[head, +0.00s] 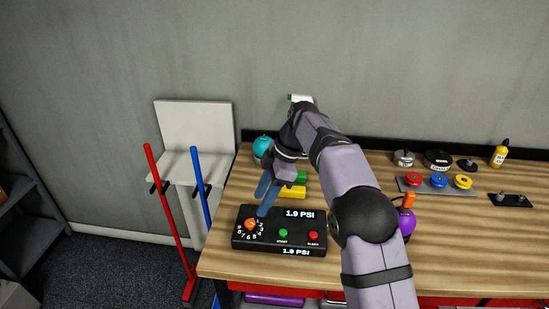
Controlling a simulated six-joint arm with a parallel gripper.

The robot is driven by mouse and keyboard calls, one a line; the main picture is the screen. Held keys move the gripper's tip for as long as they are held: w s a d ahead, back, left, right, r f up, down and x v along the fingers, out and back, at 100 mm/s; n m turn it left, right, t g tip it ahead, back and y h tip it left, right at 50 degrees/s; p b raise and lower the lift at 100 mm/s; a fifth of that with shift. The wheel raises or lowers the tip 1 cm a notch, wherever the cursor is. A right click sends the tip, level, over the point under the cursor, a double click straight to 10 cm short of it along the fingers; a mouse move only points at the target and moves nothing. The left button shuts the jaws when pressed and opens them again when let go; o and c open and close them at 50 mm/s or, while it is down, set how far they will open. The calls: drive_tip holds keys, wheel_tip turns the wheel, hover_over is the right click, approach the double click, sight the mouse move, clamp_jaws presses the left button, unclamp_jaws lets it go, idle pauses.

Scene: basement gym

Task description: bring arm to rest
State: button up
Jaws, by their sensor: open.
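My gripper (267,193) is open and empty, with its blue fingers apart. It hangs over the wooden table (440,240), just above the back edge of a black control box (260,243). The box has an orange dial, a green button, a red button and displays reading 1.9 PSI. I cannot tell whether a fingertip touches the box. My arm reaches from the lower right of the view up and over the table, then bends down to the gripper. It hides part of the table's middle.
A yellow block (291,192) and a teal round object (262,146) lie near my gripper. A purple object with an orange top (406,218) stands right of my arm. A tray with coloured discs (438,181) and a yellow bottle (500,153) are at right. The table's front right is clear.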

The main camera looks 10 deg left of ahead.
drive_tip(key=s+d+f+m+t+h, duration=0.1)
drive_tip(key=s+d+m, duration=0.4)
drive_tip(key=d+m, duration=0.15)
drive_tip(key=s+d+f+m+h, duration=0.1)
drive_tip(key=s+d+f+m, duration=0.1)
drive_tip(key=s+d+m, duration=0.45)
drive_tip(key=s+d+f+m+h, duration=0.1)
drive_tip(key=s+d+f+m, duration=0.2)
drive_tip(key=s+d, duration=0.3)
drive_tip(key=s+d+f+m+h+p, duration=0.1)
drive_tip(key=s+d+m, duration=0.4)
drive_tip(key=s, duration=0.5)
drive_tip(key=shift+d+f, duration=0.4)
drive_tip(key=shift+f, duration=0.5)
drive_tip(key=shift+p, duration=0.3)
